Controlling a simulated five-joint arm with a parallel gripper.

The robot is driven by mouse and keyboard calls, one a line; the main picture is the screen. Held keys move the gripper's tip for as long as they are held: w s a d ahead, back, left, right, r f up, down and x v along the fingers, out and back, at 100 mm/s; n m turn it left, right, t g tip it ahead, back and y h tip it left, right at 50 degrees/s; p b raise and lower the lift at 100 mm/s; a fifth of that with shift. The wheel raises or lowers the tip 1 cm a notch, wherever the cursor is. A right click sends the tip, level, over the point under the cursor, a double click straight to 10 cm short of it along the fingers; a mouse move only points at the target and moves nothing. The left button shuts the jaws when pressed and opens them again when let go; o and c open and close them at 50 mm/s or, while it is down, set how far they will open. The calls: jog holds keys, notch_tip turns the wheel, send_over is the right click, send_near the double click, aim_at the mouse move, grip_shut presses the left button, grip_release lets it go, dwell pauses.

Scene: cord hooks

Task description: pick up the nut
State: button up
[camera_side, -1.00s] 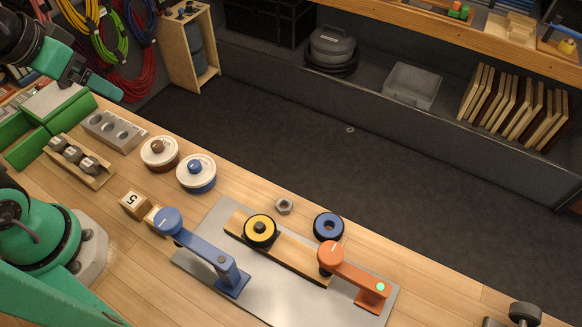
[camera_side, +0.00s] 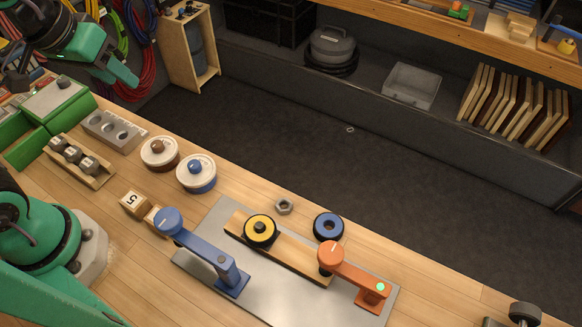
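The nut (camera_side: 284,206) is a small grey metal hexagon with a hole. It lies flat on the wooden bench near its back edge, behind the metal plate (camera_side: 281,293) and to the left of a blue-black ring (camera_side: 328,226). My gripper (camera_side: 75,83) is at the top left, raised and far from the nut. Its green and dark parts show, but part of it is cut off or confused with the background, so its opening is unclear. Nothing is seen held in it.
On the plate stand a blue lever arm (camera_side: 205,255), an orange lever arm (camera_side: 352,275) and a wooden bar with a yellow-black knob (camera_side: 260,230).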

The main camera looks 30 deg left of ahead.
jog(key=w+d+f+n+g, duration=0.2)
jog(key=w+d+n, duration=0.1)
jog(key=w+d, duration=0.25)
jog(key=n+g, duration=0.3)
jog(key=n, duration=0.6)
send_near(284, 208)
jog(key=shift+s+d+f+y, duration=0.1)
jog(key=shift+d+f+y, duration=0.05)
jog(key=shift+f, duration=0.2)
jog(key=shift+s+d+f+y, duration=0.1)
jog(key=shift+f+y, duration=0.05)
jog(key=shift+f, duration=0.25)
jog(key=shift+f, duration=0.1)
jog(key=shift+f, duration=2.55)
jog(key=c, duration=0.7)
